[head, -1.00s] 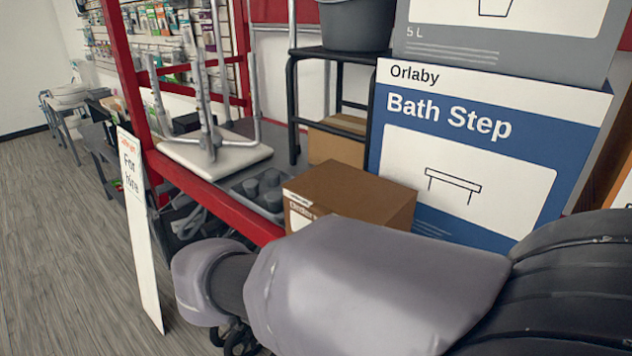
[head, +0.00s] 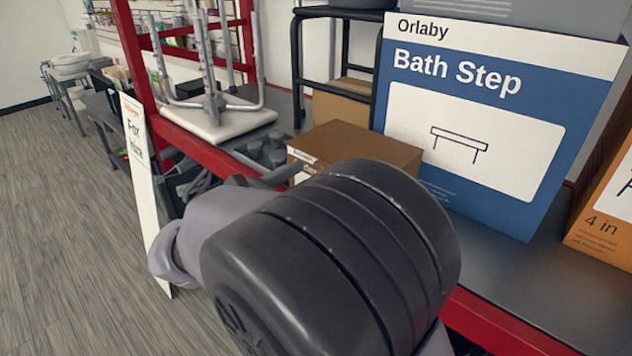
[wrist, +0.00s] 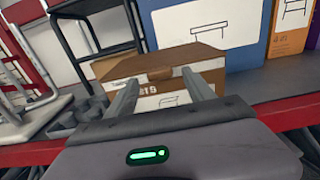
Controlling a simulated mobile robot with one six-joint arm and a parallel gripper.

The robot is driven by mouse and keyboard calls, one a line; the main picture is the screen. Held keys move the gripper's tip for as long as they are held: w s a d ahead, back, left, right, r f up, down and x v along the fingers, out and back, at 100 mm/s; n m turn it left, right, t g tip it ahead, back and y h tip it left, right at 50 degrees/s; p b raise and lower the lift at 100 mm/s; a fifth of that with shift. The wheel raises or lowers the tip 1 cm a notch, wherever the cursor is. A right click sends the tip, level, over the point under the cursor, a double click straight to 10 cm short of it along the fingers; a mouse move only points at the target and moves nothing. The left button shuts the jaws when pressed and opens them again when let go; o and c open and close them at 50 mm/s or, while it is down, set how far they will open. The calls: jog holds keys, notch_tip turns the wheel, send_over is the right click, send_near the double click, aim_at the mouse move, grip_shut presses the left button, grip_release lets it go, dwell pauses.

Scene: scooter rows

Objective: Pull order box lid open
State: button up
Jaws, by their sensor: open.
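The order box (head: 362,150) is a brown carton with a pale label, standing on the dark shelf. Its lid lies flat and shut. In the wrist view the box (wrist: 165,98) is straight ahead, and its brown lid (wrist: 200,56) has a small rounded tab (wrist: 160,74) at the front edge. My gripper (wrist: 160,79) is open, its two grey fingers pointing at the box front on either side of the tab. Nothing is between the fingers, and I cannot tell if they touch the box. In the head view my arm hides the box's lower front and most of my gripper.
A blue and white Bath Step box (head: 480,110) stands behind and right of the order box. An orange box (head: 600,215) is farther right. A stool with metal legs (head: 215,118) lies upturned at left. A For Hire sign (head: 140,165) leans by the red shelf edge.

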jog(key=shift+x, duration=1.4)
jog(key=shift+r, duration=0.1)
grip_shut()
